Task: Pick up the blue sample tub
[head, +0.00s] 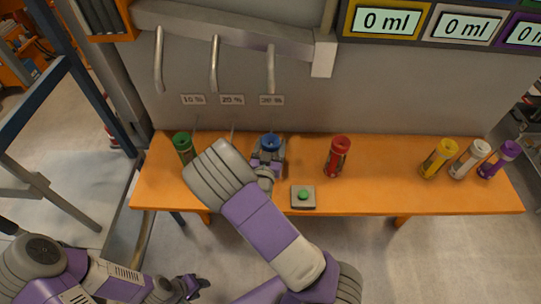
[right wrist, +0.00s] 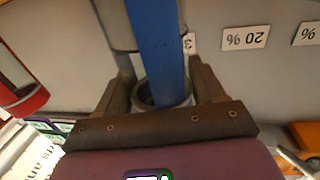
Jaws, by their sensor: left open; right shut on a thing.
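The blue sample tub (head: 269,140) is at the back of the orange bench, below the right-hand spout. My right gripper (head: 266,162) is shut on it, with my forearm coming in from the front. In the right wrist view the tub shows as a blue band and clear wall (right wrist: 158,55) between the two dark fingers (right wrist: 160,95). I cannot tell whether its base touches the bench. My left gripper (head: 192,287) is open and empty, low at the front left, away from the bench.
The orange bench (head: 370,197) also holds a green tub (head: 183,148), red tub (head: 338,157), yellow tub (head: 438,158), white tub (head: 469,159), purple tub (head: 498,160) and a green button (head: 303,195). Spouts (head: 214,65) hang above percentage labels on the grey wall.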

